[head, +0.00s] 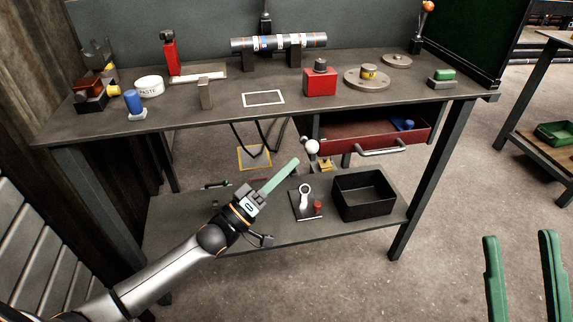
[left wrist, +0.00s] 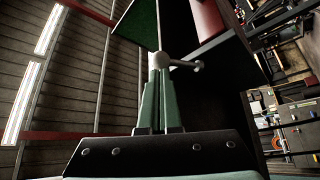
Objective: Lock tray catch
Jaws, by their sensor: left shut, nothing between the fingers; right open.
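My left gripper (head: 296,161) is shut and empty, reaching up under the bench front. Its fingertips are close to a white ball knob (head: 312,146) beside the red drawer tray (head: 335,124). In the left wrist view, the closed fingers (left wrist: 159,75) point at a pale ball-ended lever (left wrist: 186,64); I cannot tell whether they touch it. Whether this knob is the tray catch is not clear. The red drawer stands out from under the benchtop, with a silver handle (head: 382,151) and a blue item inside. My right gripper (head: 519,238) is open and empty at the lower right, away from the bench.
The lower shelf holds a black bin (head: 364,195) and a dark plate with a white ring-topped part (head: 304,193). The benchtop carries a shaft (head: 279,42) on supports, a red block (head: 320,82) and round flanges.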

